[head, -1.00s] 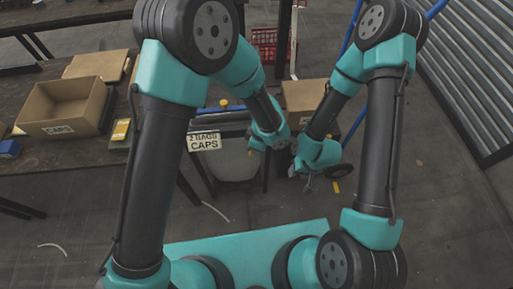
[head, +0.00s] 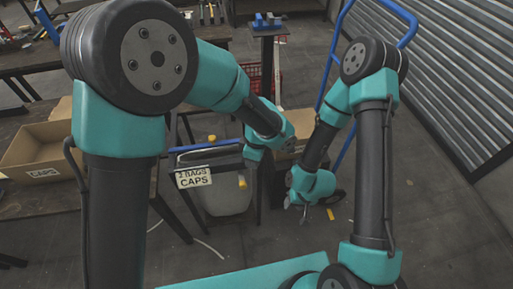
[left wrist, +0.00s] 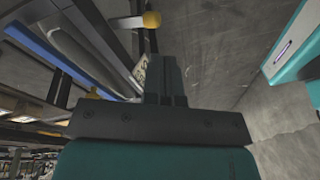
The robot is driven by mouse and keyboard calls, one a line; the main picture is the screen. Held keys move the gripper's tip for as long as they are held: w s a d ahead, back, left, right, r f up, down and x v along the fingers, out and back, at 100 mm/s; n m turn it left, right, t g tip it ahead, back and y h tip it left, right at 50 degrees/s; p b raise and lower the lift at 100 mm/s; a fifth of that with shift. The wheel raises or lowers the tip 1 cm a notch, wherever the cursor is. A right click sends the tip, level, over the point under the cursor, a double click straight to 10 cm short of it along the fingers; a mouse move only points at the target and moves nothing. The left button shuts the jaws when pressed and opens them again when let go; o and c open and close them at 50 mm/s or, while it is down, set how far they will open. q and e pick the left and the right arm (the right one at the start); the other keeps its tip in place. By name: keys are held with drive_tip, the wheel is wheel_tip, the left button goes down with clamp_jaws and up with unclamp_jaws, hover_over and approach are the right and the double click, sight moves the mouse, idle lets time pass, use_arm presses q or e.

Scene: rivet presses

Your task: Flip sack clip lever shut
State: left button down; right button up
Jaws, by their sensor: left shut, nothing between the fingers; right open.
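The sack clip shows in the head view as a blue bar (head: 205,146) across the top of a pale grey sack (head: 226,198). One yellow knob (head: 212,138) is at the bar and another yellow piece (head: 242,182) is lower right; I cannot tell which is the lever's end. My left gripper's fingers (left wrist: 166,78) are together and empty in the left wrist view. The blue bar (left wrist: 48,50) runs along the left. My right gripper (head: 303,212) is open, right of the sack.
A sign reading "2 BAGS CAPS" (head: 193,176) hangs at the front left of the sack. A cardboard box (head: 40,155) is on the bench at left. A blue hand truck frame (head: 335,70) stands behind my right arm. Open floor (head: 440,210) is at right.

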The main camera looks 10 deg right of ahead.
use_arm(q)
drive_tip(key=r, duration=0.4)
drive_tip(key=d+r, duration=0.1)
drive_tip(key=shift+w+r, duration=0.25)
drive_tip(key=shift+r, duration=0.15)
drive_tip(key=a+f+m+g+h, duration=0.1)
drive_tip(key=a+f+m+h, duration=0.45)
drive_tip(key=a+f, duration=1.1)
drive_tip(key=s+a+f+m+t, duration=0.1)
drive_tip(key=s+a+f+m, duration=0.1)
drive_tip(key=s+a+f, duration=0.2)
drive_tip(key=s+a+f+m+t, duration=0.1)
drive_tip(key=s+a+f+m, duration=0.2)
drive_tip(key=a+f, duration=0.3)
drive_tip(key=s+a, duration=0.1)
drive_tip(key=a, duration=0.4)
drive_tip(key=shift+s+f+t, duration=0.15)
drive_tip(key=shift+f+t, duration=0.2)
drive_tip(key=shift+t, duration=0.05)
drive_tip(key=shift+a, duration=0.1)
